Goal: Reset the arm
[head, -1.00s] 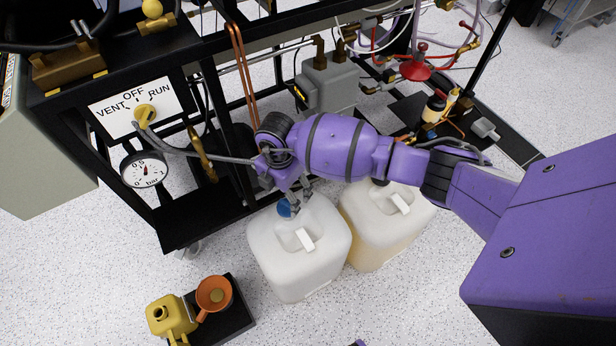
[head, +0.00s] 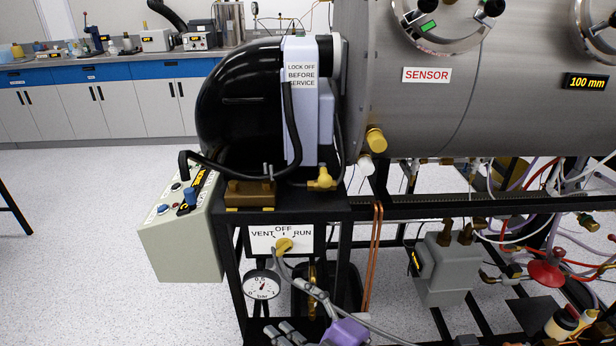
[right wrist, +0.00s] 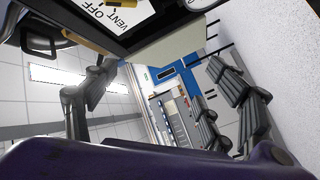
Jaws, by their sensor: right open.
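My right gripper (head: 300,315) shows at the bottom of the head view, its grey fingers spread and empty. Part of my purple wrist (head: 345,332) shows beside it, and the rest of the right arm is out of frame. The gripper appears just below the VENT/OFF/RUN panel (head: 281,239) and right of the pressure gauge (head: 262,284); its distance from them is hard to judge. In the right wrist view the open fingers (right wrist: 155,100) stand wide apart with nothing between them. My left gripper is in neither view.
The black frame (head: 344,265) carries a large steel chamber (head: 420,90), with hoses and fittings at the right. A grey control box (head: 180,235) is at the left. Floor (head: 80,250) is open at the left. Cabinets (head: 130,105) line the back wall.

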